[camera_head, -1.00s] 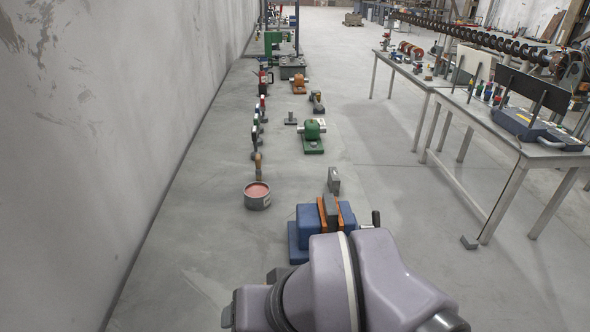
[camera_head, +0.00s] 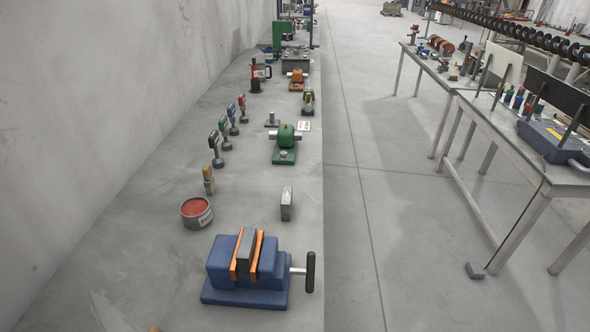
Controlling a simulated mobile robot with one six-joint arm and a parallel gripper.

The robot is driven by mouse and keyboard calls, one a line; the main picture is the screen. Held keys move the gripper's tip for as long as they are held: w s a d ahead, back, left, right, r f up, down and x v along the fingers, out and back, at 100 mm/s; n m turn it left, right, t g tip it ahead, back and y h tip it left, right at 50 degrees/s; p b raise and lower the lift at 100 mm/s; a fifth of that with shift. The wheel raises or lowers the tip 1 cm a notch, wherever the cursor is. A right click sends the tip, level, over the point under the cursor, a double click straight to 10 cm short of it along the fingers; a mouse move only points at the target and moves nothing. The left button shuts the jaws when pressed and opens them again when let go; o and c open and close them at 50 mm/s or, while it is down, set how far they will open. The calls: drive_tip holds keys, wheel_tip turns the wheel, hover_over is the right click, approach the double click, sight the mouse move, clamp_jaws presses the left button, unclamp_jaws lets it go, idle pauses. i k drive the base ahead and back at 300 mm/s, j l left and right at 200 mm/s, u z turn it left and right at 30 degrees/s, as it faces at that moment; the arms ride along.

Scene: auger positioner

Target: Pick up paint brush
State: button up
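A small upright item with a tan, wood-coloured body (camera_head: 208,180) stands on the long grey bench, just behind a paint can (camera_head: 196,212). It looks like the paint brush, but it is too small to be sure. The can is round and grey, with red paint in its open top and a pale label. The item's lower end is close to the can's back rim; I cannot tell whether they touch. My gripper is not in view.
A blue vise (camera_head: 230,278) with orange jaws sits in front. A grey block (camera_head: 287,203) stands right of the can. Several upright handled tools, a green machine (camera_head: 285,146) and a red item (camera_head: 257,77) are farther back. A wall runs along the left; a table (camera_head: 500,140) stands right.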

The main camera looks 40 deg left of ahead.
sight(209, 183)
drive_tip(key=i+l+u, duration=0.2)
drive_tip(key=i, duration=0.35)
drive_tip(key=i+l+u, duration=0.15)
drive_tip(key=i, duration=0.35)
drive_tip(key=i+l+u, duration=0.2)
drive_tip(key=i, duration=0.3)
drive_tip(key=i+j+u, duration=0.15)
drive_tip(key=u, duration=0.3)
drive_tip(key=i+j+u, duration=0.1)
drive_tip(key=i+u, duration=0.2)
drive_tip(key=u, duration=0.15)
drive_tip(key=i+u, duration=0.25)
drive_tip(key=u, duration=0.2)
drive_tip(key=i+l+u, duration=0.1)
drive_tip(key=u, duration=0.35)
drive_tip(key=i+l+u, duration=0.2)
drive_tip(key=i+u, duration=0.25)
drive_tip(key=i+l+u, duration=0.1)
drive_tip(key=u, duration=0.35)
drive_tip(key=i+l+u, duration=0.1)
drive_tip(key=l+u, duration=0.35)
drive_tip(key=i+u, duration=0.55)
drive_tip(key=k, duration=0.1)
